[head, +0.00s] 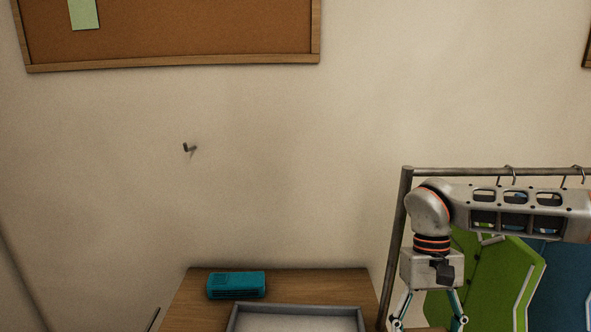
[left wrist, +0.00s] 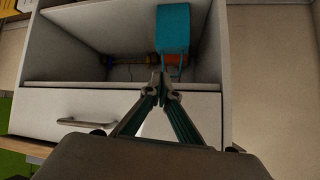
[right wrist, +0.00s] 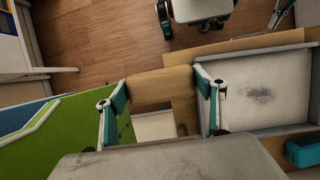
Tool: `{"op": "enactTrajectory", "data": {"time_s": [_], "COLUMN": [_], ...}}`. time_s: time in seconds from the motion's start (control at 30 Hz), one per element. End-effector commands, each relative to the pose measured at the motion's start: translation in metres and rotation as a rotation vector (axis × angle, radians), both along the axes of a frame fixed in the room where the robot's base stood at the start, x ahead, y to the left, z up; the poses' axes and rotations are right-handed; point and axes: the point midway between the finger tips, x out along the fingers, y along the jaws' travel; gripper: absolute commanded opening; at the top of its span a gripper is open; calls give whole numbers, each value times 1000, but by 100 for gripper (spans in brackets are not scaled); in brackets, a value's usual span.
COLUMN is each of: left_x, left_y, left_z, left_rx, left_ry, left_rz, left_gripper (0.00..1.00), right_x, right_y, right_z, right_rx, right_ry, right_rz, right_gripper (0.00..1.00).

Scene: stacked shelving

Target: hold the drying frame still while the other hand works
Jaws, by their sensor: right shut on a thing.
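My right gripper (right wrist: 157,100) is shut on a light wooden piece (right wrist: 160,86), with one finger on each side of it. Its lower part is hidden behind my wrist, and I cannot tell for sure that it is the drying frame. In the head view the right gripper (head: 428,318) is beside the metal rail, its fingertips at the bottom edge. My left gripper (left wrist: 160,86) has its fingertips together and appears empty. It is in front of a white cabinet (left wrist: 75,112), outside the head view.
A shallow grey tray (head: 295,307) and a teal box (head: 236,285) are on the wooden desk (head: 180,318). A metal rail (head: 470,170) with hanging green (head: 490,275) and blue items stands at right. A teal item (left wrist: 173,30) and an orange cylinder are in the cabinet.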

Motion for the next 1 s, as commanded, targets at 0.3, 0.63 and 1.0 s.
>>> {"op": "enactTrajectory", "data": {"time_s": [0.3,0.63,1.0], "left_x": [-2,0,0], "left_y": [4,2,2], "left_z": [-1,-2,-2], "left_rx": [10,6,5], "left_ry": [2,-1,-2], "left_rz": [-6,-5,-4], "left_gripper": [0,0,0], "right_x": [0,3,10], "right_y": [0,23,83], "right_z": [0,-14,-40], "right_rx": [0,3,8], "right_ry": [0,7,16], "right_rz": [0,-178,-677], "right_gripper": [52,52,52]}}
